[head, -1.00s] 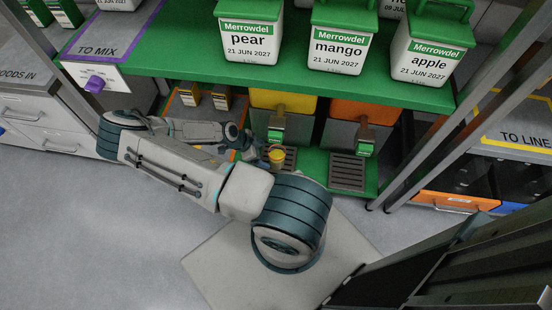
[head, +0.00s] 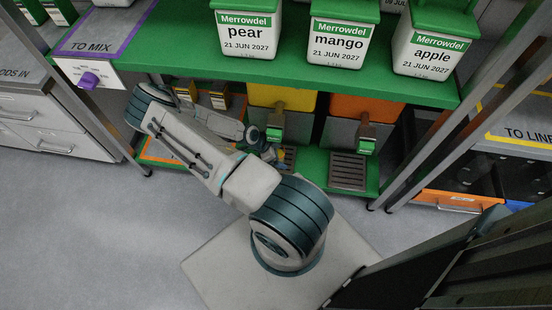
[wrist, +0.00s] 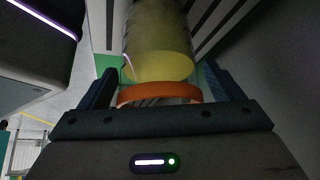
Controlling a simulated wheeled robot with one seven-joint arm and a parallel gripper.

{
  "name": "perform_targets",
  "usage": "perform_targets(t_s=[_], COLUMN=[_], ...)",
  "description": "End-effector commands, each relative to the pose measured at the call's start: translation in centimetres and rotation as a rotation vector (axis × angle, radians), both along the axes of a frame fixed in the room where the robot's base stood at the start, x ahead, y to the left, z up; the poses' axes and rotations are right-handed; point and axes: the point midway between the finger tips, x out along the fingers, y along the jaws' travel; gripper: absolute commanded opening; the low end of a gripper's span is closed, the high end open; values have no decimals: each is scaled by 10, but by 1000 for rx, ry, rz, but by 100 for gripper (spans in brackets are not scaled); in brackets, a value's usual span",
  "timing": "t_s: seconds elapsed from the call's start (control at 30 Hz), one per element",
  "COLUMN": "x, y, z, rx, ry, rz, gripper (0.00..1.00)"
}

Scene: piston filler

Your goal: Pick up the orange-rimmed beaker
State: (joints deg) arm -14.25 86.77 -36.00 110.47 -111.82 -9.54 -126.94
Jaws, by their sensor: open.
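The beaker shows in the wrist view as an orange rim (wrist: 160,92) with a pale yellow, see-through cylinder beyond it. The rim lies between the two dark fingers of my gripper (wrist: 160,84), close in front of its palm. The fingers are apart, one on each side of the beaker, and a grip on it is not visible. In the head view my gripper (head: 270,153) is low at the shelf's yellow-fronted bay, and only a small yellow bit of the beaker (head: 282,154) shows beside it. My arm and gripper hide the rest.
A yellow dispenser (head: 282,96) and an orange dispenser (head: 366,106) stand under the green shelf (head: 300,72). A drip grate (head: 348,170) lies below the orange one. Labelled pear (head: 247,32), mango (head: 341,47) and apple (head: 428,55) tubs stand above. Open floor is at left.

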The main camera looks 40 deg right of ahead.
Motion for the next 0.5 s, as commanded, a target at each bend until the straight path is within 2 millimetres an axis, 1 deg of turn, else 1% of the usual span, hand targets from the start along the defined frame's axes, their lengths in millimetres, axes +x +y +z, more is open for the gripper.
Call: perform_targets(t_s=[0.07,0.1,0.17,0.2,0.3,0.5], x=[0,0,0,0,0,0], y=[0,0,0,0,0,0], z=[0,0,0,1,1,1], rx=[0,0,0,0,0,-1], ry=[0,0,0,0,0,0], rz=[0,0,0,0,0,1], gripper=[87,81,64,53,30,30])
